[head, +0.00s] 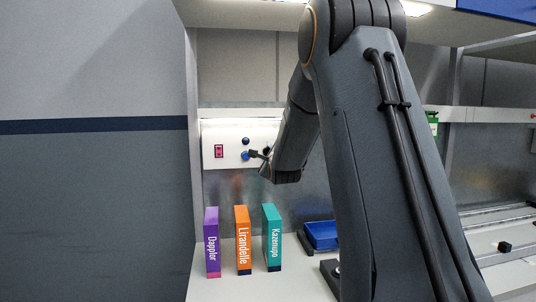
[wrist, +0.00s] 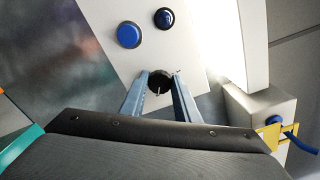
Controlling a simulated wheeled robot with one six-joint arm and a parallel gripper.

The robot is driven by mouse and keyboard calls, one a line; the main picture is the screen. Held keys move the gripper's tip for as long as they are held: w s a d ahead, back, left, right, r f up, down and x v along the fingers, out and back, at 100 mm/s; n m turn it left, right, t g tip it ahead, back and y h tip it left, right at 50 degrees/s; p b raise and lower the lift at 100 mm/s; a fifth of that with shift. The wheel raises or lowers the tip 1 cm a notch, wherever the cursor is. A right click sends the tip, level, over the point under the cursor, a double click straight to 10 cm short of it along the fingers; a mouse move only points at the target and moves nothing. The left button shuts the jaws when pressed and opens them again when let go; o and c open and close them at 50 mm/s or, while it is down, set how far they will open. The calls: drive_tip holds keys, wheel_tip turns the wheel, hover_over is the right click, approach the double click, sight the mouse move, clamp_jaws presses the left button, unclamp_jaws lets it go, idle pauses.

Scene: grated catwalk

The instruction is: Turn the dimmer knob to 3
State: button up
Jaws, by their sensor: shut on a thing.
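The dimmer knob (wrist: 160,80) is a small dark round knob with a pale pointer line, on a white panel (wrist: 110,13). My gripper (wrist: 160,91) is shut on this knob, one finger on each side, in the wrist view. No scale marks or numbers can be read around it. In the head view the white panel (head: 230,134) is on the back wall, and my gripper (head: 262,155) reaches its right part. The knob is mostly hidden there by my gripper and arm. A small red display (head: 219,151) is on the panel; its reading is too small to tell.
Two blue round buttons (wrist: 129,34) (wrist: 164,18) are close beside the knob. Purple (head: 212,241), orange (head: 243,239) and teal (head: 272,237) boxes stand below the panel. A blue tray (head: 321,235) is to their right. A grey box with a blue plug (wrist: 272,120) is near my gripper.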

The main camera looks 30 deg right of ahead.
drive_tip(key=o, duration=1)
drive_tip(key=shift+d, duration=0.1)
drive_tip(key=shift+o, duration=0.2)
drive_tip(key=b+v, duration=0.1)
drive_tip(key=v, duration=0.7)
